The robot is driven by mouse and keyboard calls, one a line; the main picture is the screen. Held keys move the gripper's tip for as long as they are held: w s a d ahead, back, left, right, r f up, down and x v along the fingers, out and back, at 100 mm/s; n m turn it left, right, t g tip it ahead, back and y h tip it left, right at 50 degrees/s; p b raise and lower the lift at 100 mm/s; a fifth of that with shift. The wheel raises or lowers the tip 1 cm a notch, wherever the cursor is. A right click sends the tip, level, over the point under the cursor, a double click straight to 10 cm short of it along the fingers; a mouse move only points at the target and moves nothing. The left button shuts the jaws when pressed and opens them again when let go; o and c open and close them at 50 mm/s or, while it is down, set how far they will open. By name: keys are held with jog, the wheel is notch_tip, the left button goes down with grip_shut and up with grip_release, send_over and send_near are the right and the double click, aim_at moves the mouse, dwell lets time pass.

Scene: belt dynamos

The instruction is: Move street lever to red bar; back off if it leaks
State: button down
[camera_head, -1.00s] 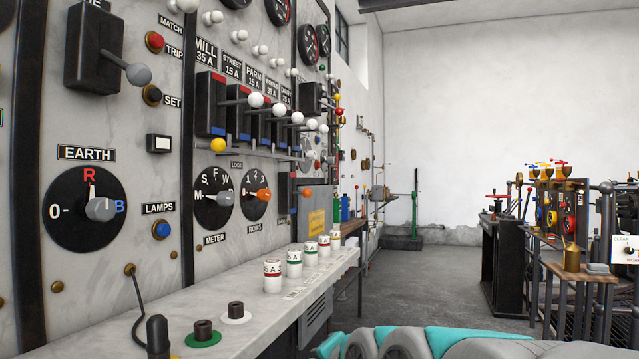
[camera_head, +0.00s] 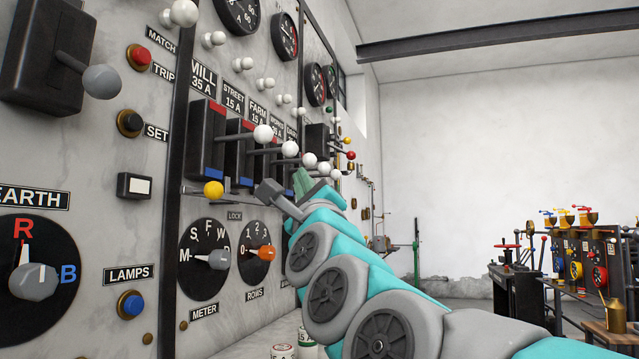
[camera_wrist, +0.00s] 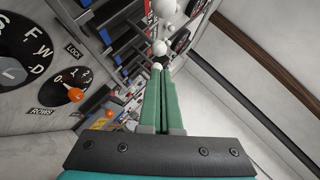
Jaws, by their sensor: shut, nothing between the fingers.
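The street lever (camera_head: 290,149) is a white ball knob on a dark shaft, under the STREET 15 A label. It sticks straight out, about midway between the red bar (camera_head: 247,124) at its switch's top and the blue bar below. My gripper (camera_head: 302,176) is below and right of the street knob, beneath the row of knobs, and partly hidden by my arm. In the wrist view its green fingers (camera_wrist: 158,72) are shut together and empty. Their tips are close to white knobs (camera_wrist: 160,47); which lever these belong to, and whether they touch, I cannot tell.
The mill lever (camera_head: 263,135) is just left of the street lever; further levers crowd close on the right. A yellow knob (camera_head: 213,188) sticks out below. METER (camera_head: 205,257) and ROWS (camera_head: 257,252) dials are lower on the panel. No leak is visible.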

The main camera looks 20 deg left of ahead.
aim_at(292, 151)
jog(key=p+x, duration=0.3)
jog(key=x, duration=0.7)
jog(key=shift+w+a+r, duration=0.1)
jog(key=shift+w+a, duration=0.05)
jog(key=shift+w+a+r, duration=0.1)
jog(key=shift+w+a, duration=0.05)
jog(key=shift+w, duration=0.15)
jog(key=shift+r+n+b, duration=0.1)
jog(key=shift+n+b, duration=0.2)
